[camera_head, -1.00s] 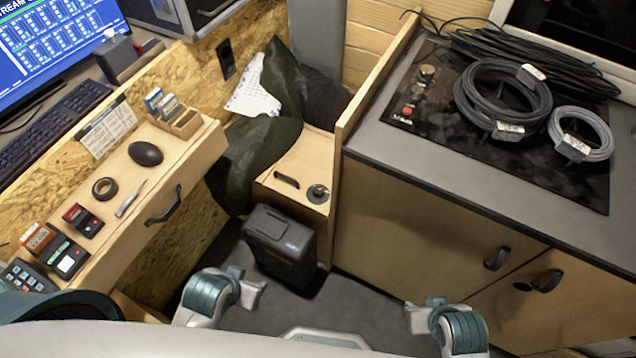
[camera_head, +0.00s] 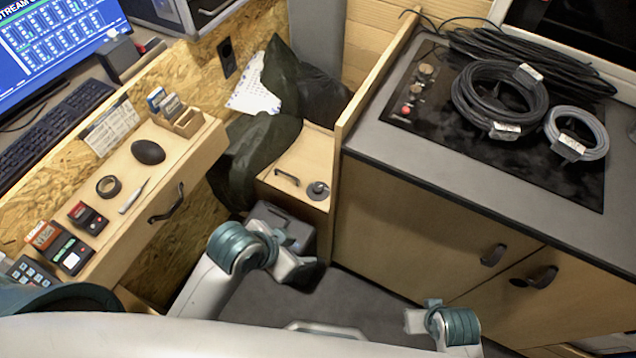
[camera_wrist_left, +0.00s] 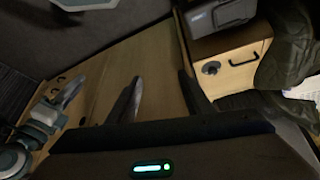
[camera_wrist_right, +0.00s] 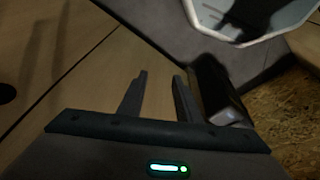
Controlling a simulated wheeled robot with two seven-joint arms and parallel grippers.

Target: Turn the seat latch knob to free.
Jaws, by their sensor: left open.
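The seat latch knob (camera_head: 318,190) is a small dark round knob on a grey disc. It sits on the wooden seat box (camera_head: 308,155), right of a black bar handle (camera_head: 287,177). The knob also shows in the left wrist view (camera_wrist_left: 211,68), beyond my left fingers and to their right. My left gripper (camera_head: 292,266) is open and empty, in front of and below the box top, apart from the knob. My right gripper (camera_head: 414,318) is low at the right, far from the knob; its fingers stand apart with nothing between them in the right wrist view (camera_wrist_right: 160,80).
A black case (camera_head: 278,225) stands on the floor before the seat box, partly hidden by my left arm. A dark jacket (camera_head: 255,150) drapes at the box's left. A desk drawer (camera_head: 160,165) is at left; a cabinet (camera_head: 430,225) with cable coils is at right.

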